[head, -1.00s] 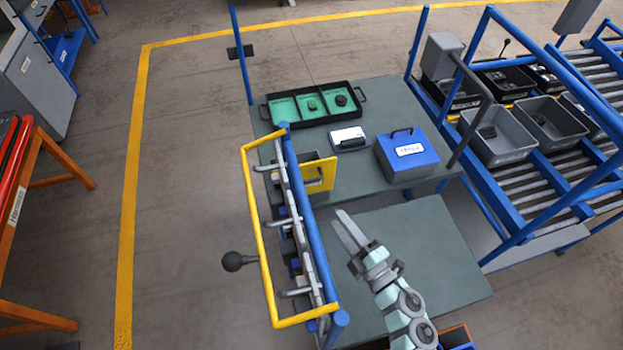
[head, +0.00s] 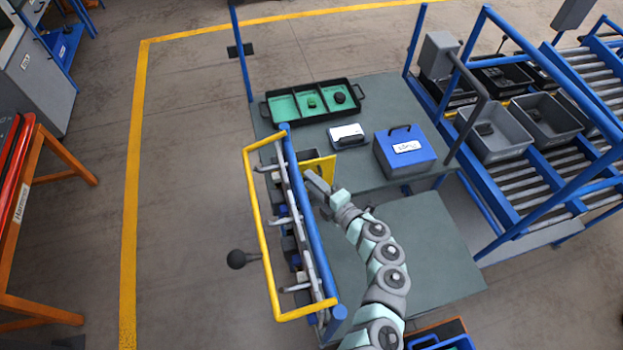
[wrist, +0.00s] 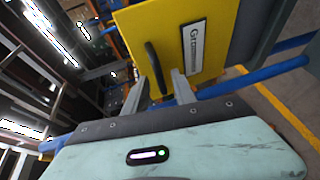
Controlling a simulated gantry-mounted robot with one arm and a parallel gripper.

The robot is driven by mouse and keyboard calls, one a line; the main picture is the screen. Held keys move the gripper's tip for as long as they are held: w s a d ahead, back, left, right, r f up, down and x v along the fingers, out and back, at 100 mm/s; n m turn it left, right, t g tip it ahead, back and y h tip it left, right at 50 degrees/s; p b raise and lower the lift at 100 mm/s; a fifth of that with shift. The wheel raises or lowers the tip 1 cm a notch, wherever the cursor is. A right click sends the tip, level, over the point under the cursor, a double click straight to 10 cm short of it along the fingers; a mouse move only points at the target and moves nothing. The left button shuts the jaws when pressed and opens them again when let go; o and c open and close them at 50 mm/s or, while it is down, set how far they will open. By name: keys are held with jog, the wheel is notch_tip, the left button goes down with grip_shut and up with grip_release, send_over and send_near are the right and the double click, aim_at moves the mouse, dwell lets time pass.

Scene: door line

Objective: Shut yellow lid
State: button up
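The yellow lid (head: 324,165) stands raised at the side of a dark bin behind the blue rail, so it is open. In the wrist view the lid (wrist: 215,50) fills the upper middle, with a black bar handle (wrist: 152,66) and a white label. My gripper (head: 313,178) is just in front of the lid's near face, partly covering it in the head view. In the wrist view my gripper (wrist: 158,75) has its two fingers apart, with the lower end of the handle between the tips. Whether they touch the handle I cannot tell.
A blue rail (head: 308,235) and a yellow frame (head: 257,225) run along the left of my arm. A blue box (head: 405,158), a white device (head: 346,136) and a black tray with green compartments (head: 354,88) stand on the table. The lower table surface (head: 430,250) is clear.

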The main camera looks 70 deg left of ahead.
jog(key=shift+a+f, duration=0.1)
jog(key=shift+a, duration=0.25)
jog(key=shift+s, duration=0.1)
jog(key=shift+c, duration=0.3)
grip_shut()
dwell(0.9)
